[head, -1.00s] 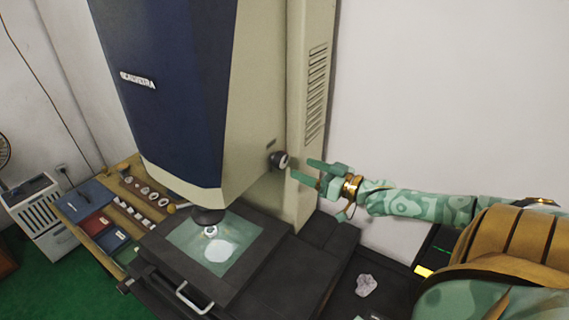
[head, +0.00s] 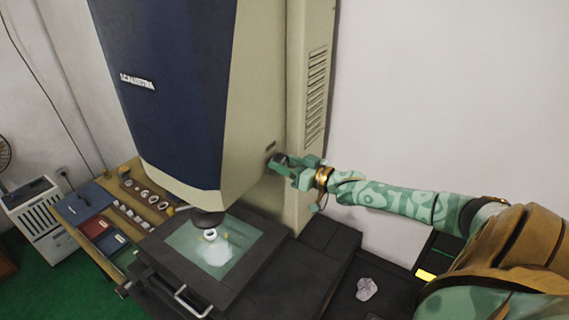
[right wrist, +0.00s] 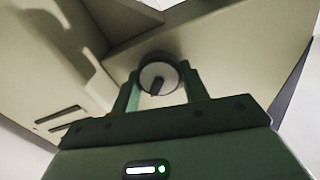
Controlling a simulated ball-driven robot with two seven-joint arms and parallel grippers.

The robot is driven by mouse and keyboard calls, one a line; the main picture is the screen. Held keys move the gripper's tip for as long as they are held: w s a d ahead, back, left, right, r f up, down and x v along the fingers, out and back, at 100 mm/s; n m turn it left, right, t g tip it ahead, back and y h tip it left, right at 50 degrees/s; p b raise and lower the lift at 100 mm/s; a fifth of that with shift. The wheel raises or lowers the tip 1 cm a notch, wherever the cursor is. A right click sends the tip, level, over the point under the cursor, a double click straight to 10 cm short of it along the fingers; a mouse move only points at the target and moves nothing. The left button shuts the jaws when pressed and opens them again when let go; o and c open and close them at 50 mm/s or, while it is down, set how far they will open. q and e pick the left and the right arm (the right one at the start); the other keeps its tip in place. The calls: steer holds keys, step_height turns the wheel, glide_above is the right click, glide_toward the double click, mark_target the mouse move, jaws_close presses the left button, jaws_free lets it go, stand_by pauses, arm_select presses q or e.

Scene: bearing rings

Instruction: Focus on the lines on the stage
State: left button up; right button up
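The stage (head: 258,247) is a glass plate in a dark frame under the tall measuring machine (head: 175,90). A lit patch and a small pale ring (head: 210,235) show on the glass below the lens (head: 207,218). Lines on the stage are too small to make out. A round dark knob with a pale face (right wrist: 158,76) sticks out of the machine's side. My right gripper (head: 284,164) is at this knob. In the right wrist view, its two green fingers (right wrist: 159,84) flank the knob with no clear gap. My left gripper is not in view.
A wooden bench (head: 90,245) at the left holds several rings and blue and red boxes. A metal handle (head: 192,302) sits at the stage's front. A crumpled pale piece (head: 367,289) lies on the dark surface at right. White wall stands behind my right arm.

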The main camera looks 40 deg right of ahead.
steer(key=shift+c, duration=0.6)
steer(key=shift+n, duration=0.3)
steer(key=n+p, duration=0.1)
steer(key=n, duration=0.1)
steer(key=shift+n, duration=0.3)
steer(key=n+p, duration=0.1)
steer(key=n, duration=0.3)
steer(key=shift+a+n, duration=0.15)
steer(key=shift+n, duration=0.25)
steer(key=o, duration=1)
steer(key=shift+s, duration=0.1)
